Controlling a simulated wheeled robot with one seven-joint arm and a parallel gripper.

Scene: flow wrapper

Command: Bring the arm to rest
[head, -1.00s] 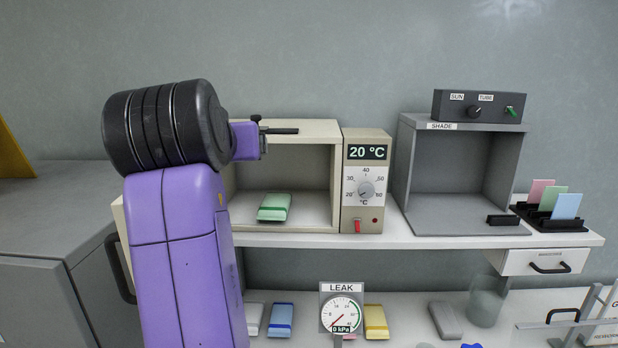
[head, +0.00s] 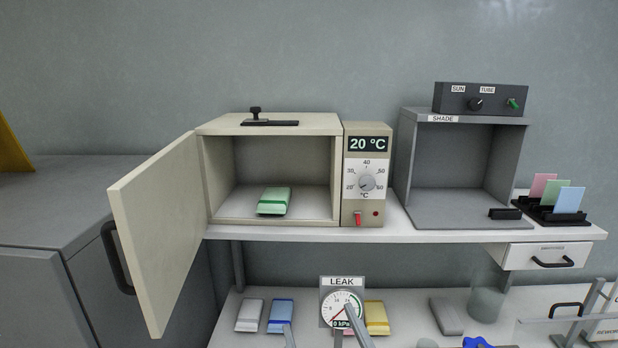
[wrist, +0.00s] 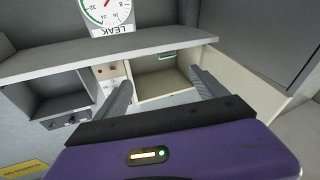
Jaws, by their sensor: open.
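My gripper (wrist: 162,78) is open in the wrist view. Its two grey fingers stand apart with nothing between them. In the head view, two grey finger tips (head: 317,316) seem to show at the bottom edge, in front of the lower shelf; the rest of my arm is out of that view. The wrist view is upside down and faces the shelves, with the open cream chamber beyond the fingers. My gripper is outside that chamber and appears apart from everything.
The cream chamber's door (head: 160,235) swings out to the left, wide open. A green packet (head: 274,201) lies inside. A leak gauge (head: 342,305), several packets and a glass jar (head: 486,304) stand on the lower shelf. The grey shade box (head: 455,210) is at right.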

